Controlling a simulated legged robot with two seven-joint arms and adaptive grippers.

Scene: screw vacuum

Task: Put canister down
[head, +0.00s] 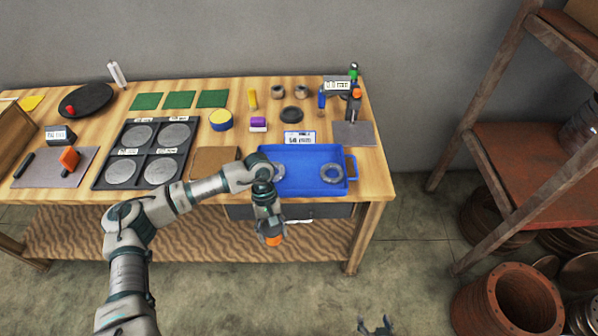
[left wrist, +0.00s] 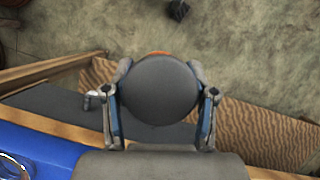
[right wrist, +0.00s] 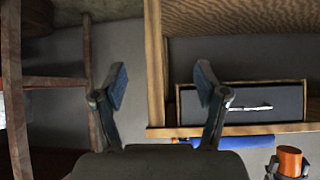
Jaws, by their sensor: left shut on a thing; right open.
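My left gripper (head: 270,229) is shut on the canister (head: 272,239), held in the air in front of the table's front edge. In the left wrist view, the canister's round dark grey end (left wrist: 153,90) sits between the two fingers, with a sliver of orange behind it. Its orange part (right wrist: 290,160) also shows in the right wrist view, at the lower right. My right gripper (head: 377,327) is low at the bottom of the head view. Its fingers are apart and empty in the right wrist view (right wrist: 161,85).
The wooden table (head: 228,129) holds a blue tray (head: 304,185) with metal rings, a dark tray of round discs (head: 143,154), a brown mat (head: 214,161) and a grey mat (head: 353,133). A drawer (right wrist: 240,103) sits under the tabletop. A rusty rack (head: 497,135) stands right.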

